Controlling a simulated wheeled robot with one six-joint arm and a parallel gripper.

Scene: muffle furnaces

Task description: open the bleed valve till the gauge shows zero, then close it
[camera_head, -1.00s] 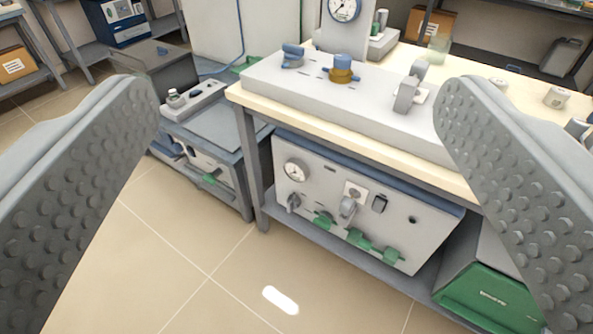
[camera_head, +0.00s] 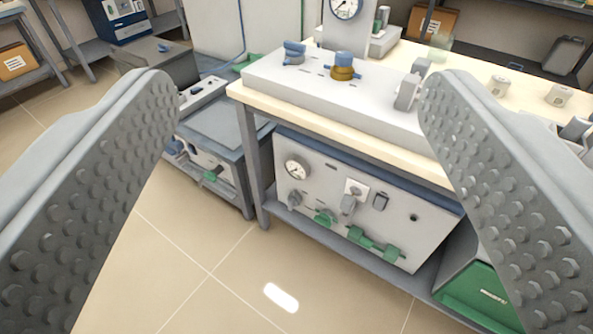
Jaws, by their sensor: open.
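My gripper (camera_head: 298,105) is open and empty, its two studded fingers at the left and right, apart from everything. Between them, farther off, a pale panel (camera_head: 290,90) lies on the bench. It bears a blue knob (camera_head: 294,51), a blue-topped brass knob (camera_head: 343,66) and a grey lever (camera_head: 406,92). A round gauge (camera_head: 345,8) stands upright behind it, cut by the top edge; its reading is too small to tell. Another gauge (camera_head: 296,170) is on the lower box (camera_head: 330,205), with grey and green handles. I cannot tell which control is the bleed valve.
The bench (camera_head: 245,95) has a cream top and grey legs. A grey cart or cabinet (camera_head: 222,125) stands to its left. A green-fronted box (camera_head: 480,297) is at lower right. Tiled floor (camera_head: 205,240) in front is clear.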

